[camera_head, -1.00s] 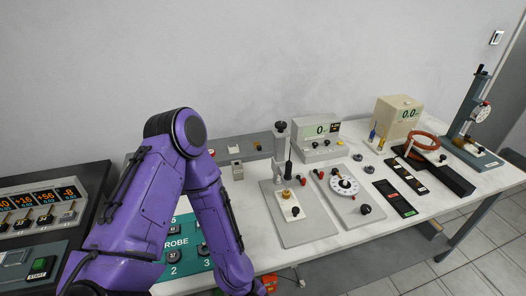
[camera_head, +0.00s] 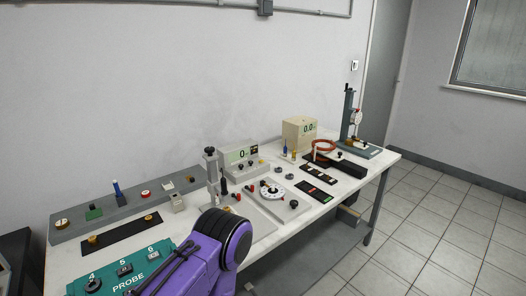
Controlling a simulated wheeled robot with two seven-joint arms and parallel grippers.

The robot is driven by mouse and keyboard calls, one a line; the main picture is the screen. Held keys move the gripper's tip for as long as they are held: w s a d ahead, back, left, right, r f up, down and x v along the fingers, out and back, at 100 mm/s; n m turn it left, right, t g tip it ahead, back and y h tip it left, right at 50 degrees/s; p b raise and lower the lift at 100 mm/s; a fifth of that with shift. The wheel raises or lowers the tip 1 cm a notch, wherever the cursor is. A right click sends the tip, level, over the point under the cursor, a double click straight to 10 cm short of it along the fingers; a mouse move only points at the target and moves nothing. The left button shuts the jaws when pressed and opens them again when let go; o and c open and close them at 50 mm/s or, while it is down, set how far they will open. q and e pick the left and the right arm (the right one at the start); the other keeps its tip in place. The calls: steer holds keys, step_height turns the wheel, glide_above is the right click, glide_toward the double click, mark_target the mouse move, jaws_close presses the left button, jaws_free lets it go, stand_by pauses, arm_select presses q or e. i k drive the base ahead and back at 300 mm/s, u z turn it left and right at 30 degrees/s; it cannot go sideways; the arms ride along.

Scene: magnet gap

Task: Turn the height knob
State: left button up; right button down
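No knob carries a readable height label, so I cannot tell which one is the height knob. A post with a dark knob on top (camera_head: 210,151) stands upright on a pale plate near the middle of the bench. To its right, a grey plate (camera_head: 268,208) carries a white dial (camera_head: 271,190) and a black knob (camera_head: 294,204). A purple link of my arm rises at the bottom centre and covers part of the plate under the post. Neither of my grippers shows, so their distance from the knobs is hidden.
The white bench (camera_head: 340,198) also holds a teal PROBE panel (camera_head: 120,270), a long grey strip (camera_head: 130,207), a small display box (camera_head: 240,153), a cream meter (camera_head: 299,131), a copper-coloured coil (camera_head: 324,146) and a gauge stand (camera_head: 350,120). Tiled floor lies open at right.

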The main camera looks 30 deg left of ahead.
mark_target(209, 150)
steer(key=z, duration=0.75)
steer(key=i, duration=1)
steer(key=u, duration=2.65)
